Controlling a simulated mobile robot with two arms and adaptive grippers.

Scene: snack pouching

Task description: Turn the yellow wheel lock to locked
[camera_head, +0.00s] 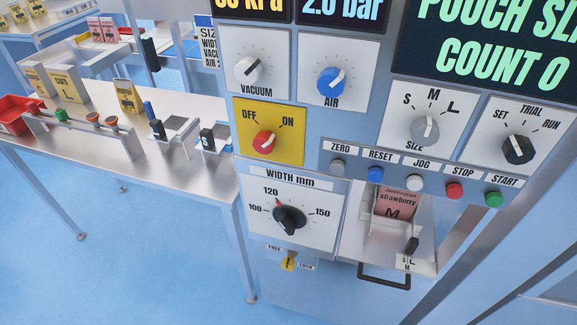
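The yellow wheel lock (289,264) is a small knob low on the front of the machine, below the WIDTH mm dial plate. A FREE label (274,248) sits at its upper left and a LOCK label (306,267) at its right. The knob is too small to tell for sure which label it points at. The black width handwheel (289,219) is above it, with its red pointer near 120. Neither of my grippers is in view, and nothing touches the lock.
A black drawer handle (384,277) juts out right of the lock, below a bay with a pink strawberry pouch (396,203). Knobs and coloured buttons fill the panel above. A metal table (190,182) with boxes stands at left. Floor below the lock looks clear.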

